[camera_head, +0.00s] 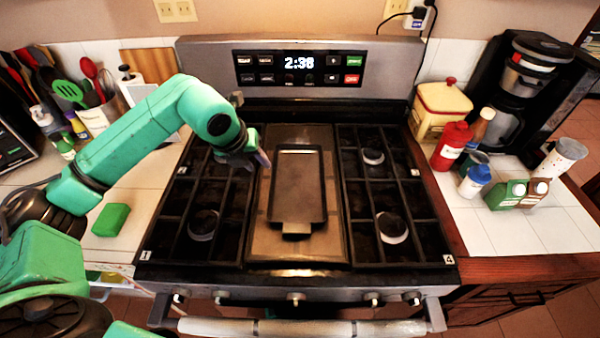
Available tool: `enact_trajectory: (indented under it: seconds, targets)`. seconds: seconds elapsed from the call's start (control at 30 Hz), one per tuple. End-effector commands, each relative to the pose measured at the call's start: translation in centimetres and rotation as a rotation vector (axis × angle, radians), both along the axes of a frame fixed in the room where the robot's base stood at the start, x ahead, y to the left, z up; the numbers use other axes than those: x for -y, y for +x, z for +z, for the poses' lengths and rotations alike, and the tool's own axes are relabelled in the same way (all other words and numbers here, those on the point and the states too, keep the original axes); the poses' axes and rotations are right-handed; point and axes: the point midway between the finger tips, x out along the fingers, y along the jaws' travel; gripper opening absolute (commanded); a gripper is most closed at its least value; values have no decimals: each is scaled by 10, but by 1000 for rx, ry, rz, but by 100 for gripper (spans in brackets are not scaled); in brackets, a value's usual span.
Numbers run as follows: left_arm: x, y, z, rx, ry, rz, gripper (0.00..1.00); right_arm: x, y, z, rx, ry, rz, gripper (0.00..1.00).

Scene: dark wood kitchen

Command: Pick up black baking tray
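The black baking tray (298,188) lies flat on the middle panel of the stove, between the two burner grates. It is rectangular, with a raised rim and a short tab handle at its near end. My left gripper (262,160) reaches in from the left over the left grate. Its fingertips are just left of the tray's far left corner. It appears apart from the tray, but the gap is hard to judge. The fingers are small and seen edge-on, so their opening does not show. My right gripper is not in view.
Burner grates (388,195) flank the tray, and the control panel (300,68) rises behind it. A green sponge (111,220) and a utensil holder (95,118) are on the left counter. A red bottle (452,146), a yellow canister (440,108) and a coffee maker (520,85) stand on the right.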

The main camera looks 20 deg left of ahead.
Motion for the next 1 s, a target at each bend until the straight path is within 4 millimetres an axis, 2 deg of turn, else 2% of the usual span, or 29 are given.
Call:
enact_trajectory:
  seconds: [0.03,0.17,0.27,0.43,0.57,0.77,0.8,0.87,1.0]
  targets:
    - [2,4,-7,-6,-3,-1,39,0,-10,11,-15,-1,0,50]
    - [4,17,-33,-4,-3,1,39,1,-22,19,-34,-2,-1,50]
    - [5,22,-44,-3,-2,-1,39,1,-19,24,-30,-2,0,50]
    - [7,32,-70,-4,-2,-1,39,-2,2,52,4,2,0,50]
    - [9,41,-90,0,-2,-1,39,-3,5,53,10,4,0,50]
    - [8,41,-93,2,0,-2,39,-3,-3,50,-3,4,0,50]
    - [8,41,-93,2,0,-2,23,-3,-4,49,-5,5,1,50]
    - [8,41,-93,2,0,-2,0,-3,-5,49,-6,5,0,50]
    - [8,41,-93,2,0,-1,0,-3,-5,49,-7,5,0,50]
